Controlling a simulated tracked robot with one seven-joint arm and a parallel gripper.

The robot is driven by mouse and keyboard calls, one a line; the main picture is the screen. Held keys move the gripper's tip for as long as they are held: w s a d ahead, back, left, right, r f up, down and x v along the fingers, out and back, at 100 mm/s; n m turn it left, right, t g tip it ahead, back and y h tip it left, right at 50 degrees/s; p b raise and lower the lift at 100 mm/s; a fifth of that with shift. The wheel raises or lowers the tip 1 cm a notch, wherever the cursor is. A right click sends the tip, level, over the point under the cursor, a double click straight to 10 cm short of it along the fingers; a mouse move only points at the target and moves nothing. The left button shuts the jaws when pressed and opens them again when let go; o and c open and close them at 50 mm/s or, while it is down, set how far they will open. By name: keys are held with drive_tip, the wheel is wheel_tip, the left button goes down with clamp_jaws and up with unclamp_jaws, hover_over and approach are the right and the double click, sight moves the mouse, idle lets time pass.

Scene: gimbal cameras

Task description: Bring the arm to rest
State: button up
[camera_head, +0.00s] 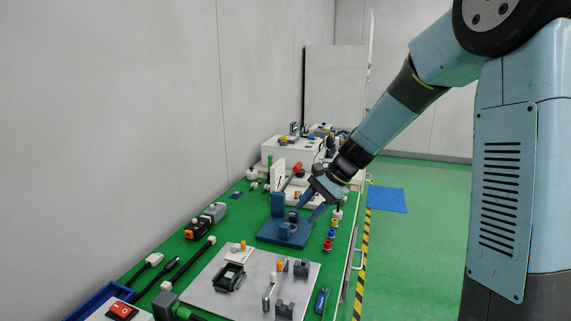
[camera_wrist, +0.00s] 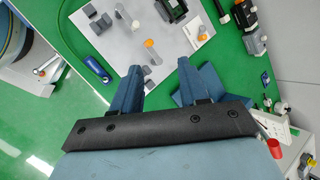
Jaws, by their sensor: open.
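My arm reaches from the right over the green workbench in the head view. My gripper (camera_head: 317,205) is above the blue stand (camera_head: 270,237) on the bench, and its lower part overlaps the stand in the picture. In the wrist view my gripper (camera_wrist: 158,80) has its two blue fingers spread well apart, with nothing between them. Beyond the fingertips lies a grey-white plate (camera_wrist: 180,40) with small dark and orange parts on it. Part of the blue stand shows beside the right finger in the wrist view (camera_wrist: 208,83).
The green bench (camera_head: 235,215) runs along a grey wall on the left. White boxes (camera_head: 290,150) stand at the far end. The green floor to the right is open, with a blue mat (camera_head: 387,199).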

drive_tip(key=s+d+r+n+t+h, duration=0.2)
drive_tip(key=s+d+r, duration=0.2)
drive_tip(key=s, duration=0.4)
drive_tip(key=s+d+r+n+t+h, duration=0.1)
drive_tip(key=s+d+r+n+h, duration=0.1)
drive_tip(key=s+d, duration=0.5)
drive_tip(key=s+d+r+n+t+h, duration=0.2)
drive_tip(key=s+d+r, duration=0.4)
drive_tip(key=s, duration=0.4)
drive_tip(key=shift+s+r+n+t+h, duration=0.25)
drive_tip(key=shift+s+n+h, duration=0.2)
drive_tip(key=shift+n, duration=0.75)
